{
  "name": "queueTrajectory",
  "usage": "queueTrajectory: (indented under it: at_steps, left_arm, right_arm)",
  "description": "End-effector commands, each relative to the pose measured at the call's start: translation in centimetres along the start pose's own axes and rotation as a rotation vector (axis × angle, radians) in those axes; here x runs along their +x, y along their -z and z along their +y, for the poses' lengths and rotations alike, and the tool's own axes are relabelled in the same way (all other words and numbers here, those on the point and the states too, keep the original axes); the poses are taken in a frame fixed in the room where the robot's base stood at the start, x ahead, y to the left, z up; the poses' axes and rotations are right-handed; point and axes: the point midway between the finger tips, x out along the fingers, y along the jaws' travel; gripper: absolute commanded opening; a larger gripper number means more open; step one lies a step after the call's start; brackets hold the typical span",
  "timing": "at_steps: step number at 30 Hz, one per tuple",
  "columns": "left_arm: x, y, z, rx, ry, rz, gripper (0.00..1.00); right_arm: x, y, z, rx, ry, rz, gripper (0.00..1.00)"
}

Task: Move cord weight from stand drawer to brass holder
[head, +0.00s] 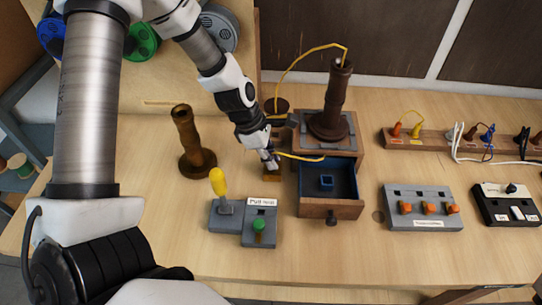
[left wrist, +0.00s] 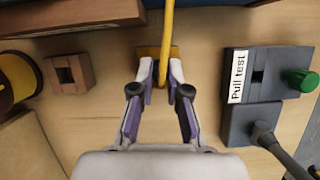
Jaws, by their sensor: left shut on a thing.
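My left gripper (head: 271,163) is shut low over the table, left of the stand (head: 345,148). It also shows in the left wrist view (left wrist: 161,80), its fingers close together at the end of the yellow cord (left wrist: 168,22). The cord weight in the fingers is mostly hidden. A brass block, the brass holder (head: 272,175), is right at the fingertips; I cannot tell whether the weight touches it or sits in it. The stand's drawer (head: 345,200) is pulled open and blue inside. A small blue square socket (head: 326,183) in it looks empty. My right gripper is not in view.
The Pull test box (head: 260,224) and a grey box with a yellow-handled lever (head: 219,184) stand in front. A brown turned post (head: 188,140) stands left. A wooden square block with a hole (left wrist: 68,75) is close by. Grey panel (head: 423,207) is at right.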

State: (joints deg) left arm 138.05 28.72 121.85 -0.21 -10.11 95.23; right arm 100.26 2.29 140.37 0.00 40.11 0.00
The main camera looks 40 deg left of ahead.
Motion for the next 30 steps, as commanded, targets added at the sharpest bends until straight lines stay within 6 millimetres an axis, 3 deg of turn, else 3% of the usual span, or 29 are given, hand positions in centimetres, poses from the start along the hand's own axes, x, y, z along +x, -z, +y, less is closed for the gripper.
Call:
queueTrajectory:
  at_steps: [1,2,3,4,17,22,30]
  left_arm:
    - [0.1,0.0,0.0,0.000,0.000,0.000,0.00]
    - [0.0,0.0,0.0,0.000,0.000,0.000,0.26]
    - [0.0,0.0,0.0,0.000,0.000,0.000,0.40]
    - [0.0,0.0,0.0,0.000,0.000,0.000,0.44]
    - [-0.9,-0.1,0.0,0.001,0.001,-0.006,0.44]
    - [-3.3,-0.1,0.1,0.002,-0.005,-0.005,0.44]
    - [-10.3,-0.1,0.1,0.000,-0.005,-0.004,0.44]
  right_arm:
    - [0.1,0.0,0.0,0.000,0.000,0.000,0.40]
    - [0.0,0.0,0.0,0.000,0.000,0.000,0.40]
    - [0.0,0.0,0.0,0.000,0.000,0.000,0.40]
    - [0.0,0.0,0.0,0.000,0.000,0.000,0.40]
    - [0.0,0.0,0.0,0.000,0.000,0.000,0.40]
    - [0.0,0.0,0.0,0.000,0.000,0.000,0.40]
    - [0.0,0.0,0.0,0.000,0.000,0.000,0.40]
